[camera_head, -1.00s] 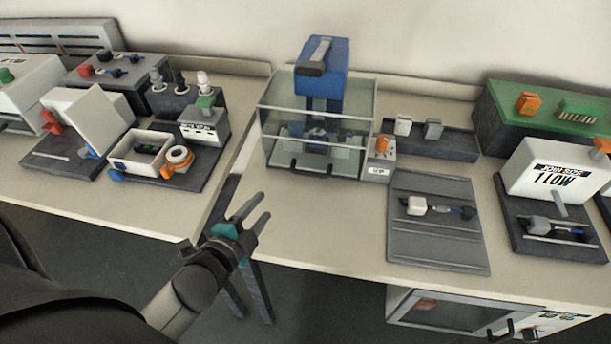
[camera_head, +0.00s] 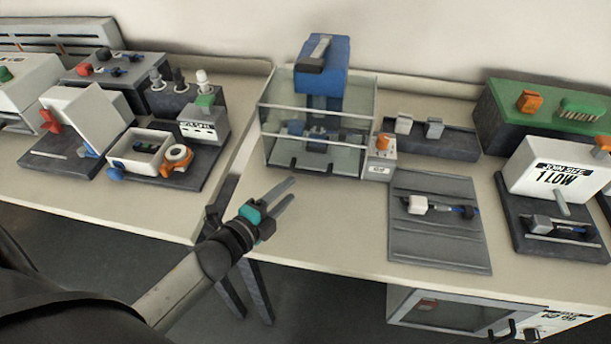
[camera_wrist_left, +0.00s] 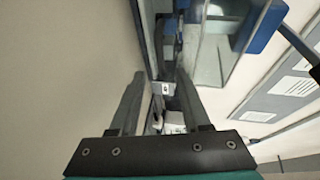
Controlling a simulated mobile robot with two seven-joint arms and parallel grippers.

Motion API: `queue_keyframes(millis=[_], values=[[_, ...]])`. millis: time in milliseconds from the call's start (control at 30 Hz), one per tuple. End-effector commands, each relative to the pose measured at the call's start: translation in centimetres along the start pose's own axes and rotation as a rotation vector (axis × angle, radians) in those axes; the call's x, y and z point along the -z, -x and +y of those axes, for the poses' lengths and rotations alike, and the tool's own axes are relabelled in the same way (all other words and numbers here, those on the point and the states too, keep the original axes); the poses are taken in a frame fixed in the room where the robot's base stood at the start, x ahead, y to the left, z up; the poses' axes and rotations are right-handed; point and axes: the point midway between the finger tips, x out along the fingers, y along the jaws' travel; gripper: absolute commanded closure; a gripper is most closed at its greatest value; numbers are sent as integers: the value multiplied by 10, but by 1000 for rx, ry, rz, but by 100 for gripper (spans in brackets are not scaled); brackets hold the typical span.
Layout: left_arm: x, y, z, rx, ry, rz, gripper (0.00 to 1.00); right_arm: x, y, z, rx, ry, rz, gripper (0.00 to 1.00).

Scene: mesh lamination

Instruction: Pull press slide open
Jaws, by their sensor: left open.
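The press (camera_head: 326,75) is a blue machine inside a clear-walled box (camera_head: 350,108) on the right-hand bench. Low on the front of the box, two dark handle posts (camera_head: 293,164) stick out above the bench top. The slide itself is hard to make out behind the clear front. My left gripper (camera_head: 286,192) is open and empty, in front of and below the box, apart from the handle posts. In the left wrist view its two fingers (camera_wrist_left: 157,98) are spread, with the press parts beyond them. My right gripper is not in view.
A small control box with an orange knob (camera_head: 382,142) stands right of the press. A grey mat (camera_head: 430,245) with a small assembly lies farther right. A gap separates this bench from the left bench (camera_head: 60,190), which carries several devices. Bare bench top lies before the press.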

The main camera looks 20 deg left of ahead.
Motion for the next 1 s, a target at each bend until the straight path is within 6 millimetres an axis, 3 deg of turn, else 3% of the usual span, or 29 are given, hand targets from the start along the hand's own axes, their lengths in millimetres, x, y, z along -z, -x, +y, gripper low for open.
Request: queue_keyframes(millis=[300, 500, 1000], values=[[-1, -49, 0, 1, 1, -1, 53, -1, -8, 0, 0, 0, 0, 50], [0, -70, 0, 1, 2, -1, 53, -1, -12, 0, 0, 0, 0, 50], [0, -80, 0, -1, 2, -1, 53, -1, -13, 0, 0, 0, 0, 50]])
